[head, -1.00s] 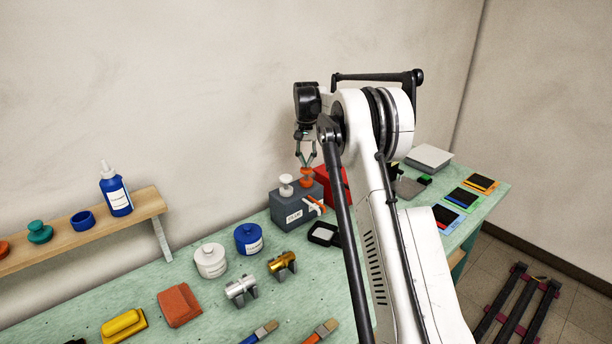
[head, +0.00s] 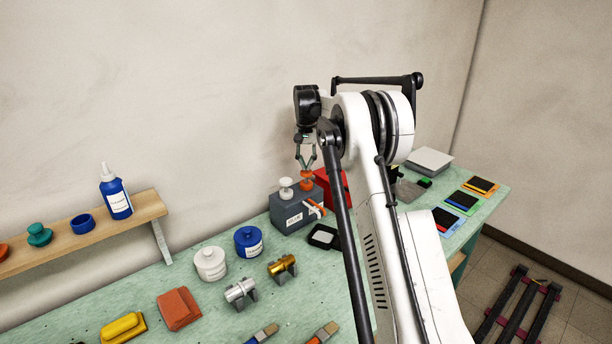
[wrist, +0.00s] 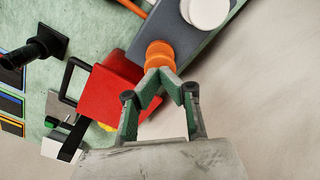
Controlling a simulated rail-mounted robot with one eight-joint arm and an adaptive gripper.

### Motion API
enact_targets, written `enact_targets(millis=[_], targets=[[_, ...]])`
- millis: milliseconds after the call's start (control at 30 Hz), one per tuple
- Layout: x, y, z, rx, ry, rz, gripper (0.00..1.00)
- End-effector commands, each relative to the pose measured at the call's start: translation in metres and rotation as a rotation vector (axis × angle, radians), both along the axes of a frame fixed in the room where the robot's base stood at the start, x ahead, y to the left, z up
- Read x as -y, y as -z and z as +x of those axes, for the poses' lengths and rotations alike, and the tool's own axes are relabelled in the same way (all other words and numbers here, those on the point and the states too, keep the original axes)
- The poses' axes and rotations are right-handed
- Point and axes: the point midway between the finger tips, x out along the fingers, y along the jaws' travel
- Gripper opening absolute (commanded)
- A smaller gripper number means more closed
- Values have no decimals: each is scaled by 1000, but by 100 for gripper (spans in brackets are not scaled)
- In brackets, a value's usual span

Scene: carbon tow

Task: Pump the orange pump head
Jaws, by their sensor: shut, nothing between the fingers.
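The orange pump head (head: 307,182) sits on a grey box (head: 291,215) with a white label, beside a white pump head (head: 286,188). My gripper (head: 306,168) points down with its fingertips shut directly over the orange pump head. In the wrist view the green-grey fingertips (wrist: 165,71) meet at the orange pump head (wrist: 160,52) and appear to touch it. Nothing shows between the fingers. The white pump head also shows in the wrist view (wrist: 207,9). The stem under the orange head is hard to see.
A red box (head: 331,187) stands close to the right of the grey box. An orange-handled tool (head: 314,208) lies against its front. A black tray (head: 323,237) stands in front. A blue jar (head: 248,241) and a white jar (head: 210,262) are to the left.

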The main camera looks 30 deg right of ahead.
Motion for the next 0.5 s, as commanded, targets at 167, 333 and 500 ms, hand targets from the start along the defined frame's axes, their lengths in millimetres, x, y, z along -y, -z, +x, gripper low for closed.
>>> enact_targets(millis=[167, 333, 500], targets=[[0, 0, 0, 0, 0, 0, 0], [0, 1, 0, 0, 0, 0, 0], [0, 7, 0, 0, 0, 0, 0]])
